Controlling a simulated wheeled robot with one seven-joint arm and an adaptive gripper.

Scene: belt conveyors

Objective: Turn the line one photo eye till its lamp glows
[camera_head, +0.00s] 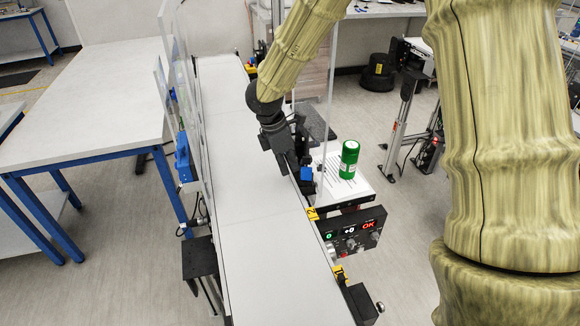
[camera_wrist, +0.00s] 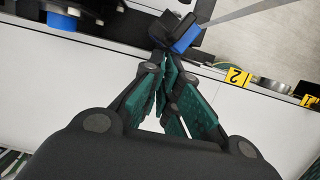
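A small black sensor body with a blue face, which looks like the photo eye (camera_head: 306,174), stands at the right edge of the belt. In the wrist view the photo eye (camera_wrist: 186,38) is just beyond my fingertips, tilted. My gripper (camera_head: 294,172) reaches down over that belt edge beside it. In the wrist view the green-padded fingers of my gripper (camera_wrist: 168,62) come together at the tips against or just short of the black body. I cannot tell whether they pinch it. No lit lamp shows on it.
The long white belt (camera_head: 246,190) runs below, with clear guard panels at the back. Yellow tag 2 (camera_head: 313,214) and a control panel (camera_head: 353,233) with lit digits sit along its right side. A green canister (camera_head: 348,158) stands on a side surface. The belt is empty.

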